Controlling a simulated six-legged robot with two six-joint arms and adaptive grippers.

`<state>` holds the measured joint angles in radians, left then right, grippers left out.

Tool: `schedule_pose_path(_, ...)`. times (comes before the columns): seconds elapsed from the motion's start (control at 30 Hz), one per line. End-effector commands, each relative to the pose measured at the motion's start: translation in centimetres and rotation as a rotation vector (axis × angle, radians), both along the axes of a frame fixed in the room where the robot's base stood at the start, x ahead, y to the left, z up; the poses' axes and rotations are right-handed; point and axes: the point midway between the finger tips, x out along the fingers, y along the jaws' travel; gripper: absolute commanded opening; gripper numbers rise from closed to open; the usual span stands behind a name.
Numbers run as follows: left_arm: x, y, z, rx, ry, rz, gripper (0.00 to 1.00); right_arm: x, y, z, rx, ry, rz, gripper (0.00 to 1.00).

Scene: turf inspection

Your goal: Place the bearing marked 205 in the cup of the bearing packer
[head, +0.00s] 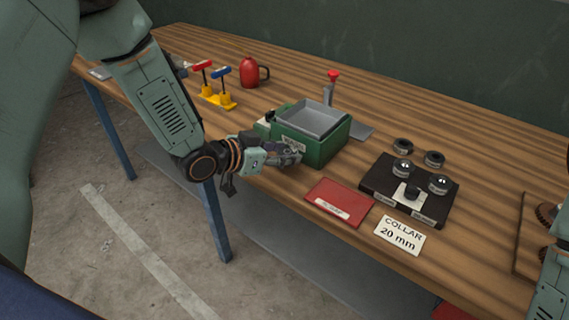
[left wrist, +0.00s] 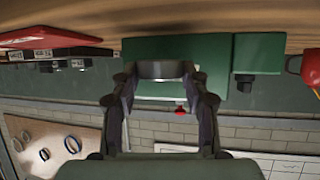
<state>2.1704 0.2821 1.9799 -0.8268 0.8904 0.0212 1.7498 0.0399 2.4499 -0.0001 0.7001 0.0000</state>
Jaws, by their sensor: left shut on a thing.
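My left gripper (head: 288,157) is shut on a grey ring-shaped part, low at the front of the green box. In the left wrist view the ring (left wrist: 162,69) sits between the fingertips (left wrist: 160,76), and it looks like a bearing; no marking on it is readable. In the head view the fingers mostly hide it. A red-knobbed upright (head: 332,88), possibly the packer, stands behind the green box; I cannot make out a cup. The red knob also shows in the left wrist view (left wrist: 180,111). My right gripper is not in view.
The green box (head: 325,150) holds a grey tray (head: 312,118). A black block (head: 376,180) with several round metal parts, a red mat (head: 338,201) and a "COLLAR 20 mm" card (head: 400,236) lie right. A red can (head: 250,73) and yellow stand (head: 218,100) are left.

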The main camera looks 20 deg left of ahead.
Motion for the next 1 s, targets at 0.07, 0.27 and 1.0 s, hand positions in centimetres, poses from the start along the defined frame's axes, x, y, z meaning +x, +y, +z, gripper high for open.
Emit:
schedule_pose_path(0.07,-0.1,-0.1,-1.4,0.001,0.003,-0.002,0.02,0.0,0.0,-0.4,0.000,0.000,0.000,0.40)
schedule_pose_path(0.27,0.0,-0.3,-3.0,0.000,0.000,-0.001,0.02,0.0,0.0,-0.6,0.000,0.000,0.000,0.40)
schedule_pose_path(1.0,0.0,-0.3,-3.3,0.001,0.002,-0.001,0.69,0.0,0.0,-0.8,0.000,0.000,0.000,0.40)
